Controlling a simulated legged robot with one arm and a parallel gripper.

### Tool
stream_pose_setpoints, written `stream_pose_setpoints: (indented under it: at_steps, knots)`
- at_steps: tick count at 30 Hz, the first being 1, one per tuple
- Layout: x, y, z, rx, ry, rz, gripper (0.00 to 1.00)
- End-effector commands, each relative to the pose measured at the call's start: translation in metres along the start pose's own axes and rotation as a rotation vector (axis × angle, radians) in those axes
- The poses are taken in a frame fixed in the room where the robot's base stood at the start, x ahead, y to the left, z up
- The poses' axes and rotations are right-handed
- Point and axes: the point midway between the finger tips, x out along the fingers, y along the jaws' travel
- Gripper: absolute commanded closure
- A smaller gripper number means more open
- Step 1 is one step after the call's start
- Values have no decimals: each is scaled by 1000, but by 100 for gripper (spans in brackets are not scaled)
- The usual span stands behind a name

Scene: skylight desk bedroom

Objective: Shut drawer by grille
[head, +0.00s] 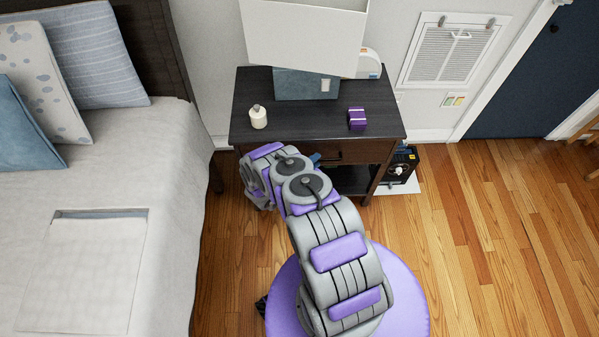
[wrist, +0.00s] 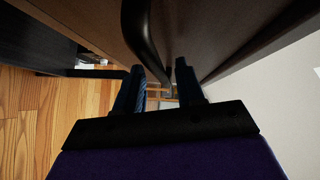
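The dark nightstand (head: 385,113) stands below the wall grille (head: 447,55) in the head view. Its wooden drawer front (head: 365,152) faces me, partly hidden behind my arm. How far the drawer stands out is hard to tell from above. My gripper (wrist: 159,64) is at the drawer front; in the head view it is mostly hidden by my arm. In the wrist view its two dark blue fingers are apart. A black curved handle (wrist: 141,35) runs down between them in the picture. I cannot tell whether either finger touches it.
A white bottle (head: 258,117), a purple box (head: 357,119) and a lamp with a white shade (head: 305,35) stand on the nightstand. The bed (head: 140,170) is close on the left. A black device (head: 402,168) sits at the nightstand's right. Wooden floor (head: 490,260) is clear at right.

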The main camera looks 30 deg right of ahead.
Motion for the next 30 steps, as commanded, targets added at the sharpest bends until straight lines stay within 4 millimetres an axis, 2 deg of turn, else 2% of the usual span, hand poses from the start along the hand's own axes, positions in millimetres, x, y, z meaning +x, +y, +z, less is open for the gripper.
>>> stream_pose_setpoints:
  at_steps: [18, 24, 30]
  knots:
    - [-130, 0, 2, -1, -6, 0, 62]
    - [-158, 1, 2, -1, -4, -1, 62]
    - [-168, 1, 2, -2, -2, -2, 62]
